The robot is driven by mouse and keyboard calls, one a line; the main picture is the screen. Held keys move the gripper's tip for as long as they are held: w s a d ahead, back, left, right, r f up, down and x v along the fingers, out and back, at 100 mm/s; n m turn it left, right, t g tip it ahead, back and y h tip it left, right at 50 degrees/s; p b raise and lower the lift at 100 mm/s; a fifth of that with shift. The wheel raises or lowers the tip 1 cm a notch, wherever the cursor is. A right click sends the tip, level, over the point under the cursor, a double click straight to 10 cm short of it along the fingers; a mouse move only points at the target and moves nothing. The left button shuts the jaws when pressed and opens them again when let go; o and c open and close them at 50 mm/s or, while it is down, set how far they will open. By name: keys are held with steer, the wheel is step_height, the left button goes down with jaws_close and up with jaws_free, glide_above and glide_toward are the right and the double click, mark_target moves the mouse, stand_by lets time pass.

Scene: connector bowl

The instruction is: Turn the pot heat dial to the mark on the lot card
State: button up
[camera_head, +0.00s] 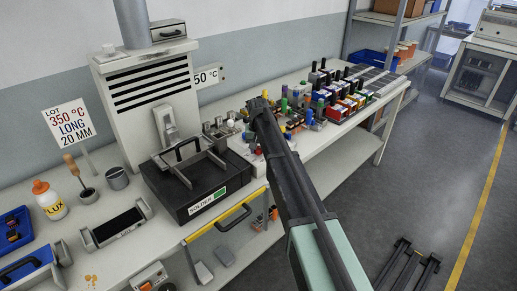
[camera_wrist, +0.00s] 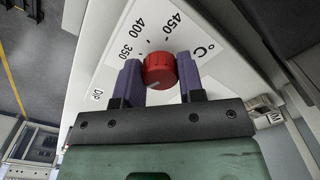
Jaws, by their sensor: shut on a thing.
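The lot card (camera_head: 70,122) stands at the left of the bench and reads "LOT 350 °C LONG 20 MM". The red dial (camera_wrist: 159,70) is in the wrist view, on a white panel (camera_wrist: 200,45) printed 350, 400, 450 and °C. My gripper (camera_wrist: 160,80) is shut on the dial, with one purple finger on each side of it. A small pale mark shows low on the dial's face; I cannot tell exactly which number it points to. In the head view my arm reaches over the bench, and I cannot make out the dial or fingertips there.
A black box with a green label (camera_head: 187,185) stands beside the arm, below a vented white housing (camera_head: 150,90). Many coloured connectors (camera_head: 325,95) crowd the bench behind the arm. A flux bottle (camera_head: 48,200) stands at the left. The floor at right is mostly clear.

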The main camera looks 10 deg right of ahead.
mark_target(258, 148)
steer(key=m, duration=0.4)
steer(key=shift+m, duration=2.3)
steer(key=o, duration=0.9)
steer(key=shift+r, duration=0.1)
step_height(258, 148, up, 11)
steer(key=p, duration=1.1)
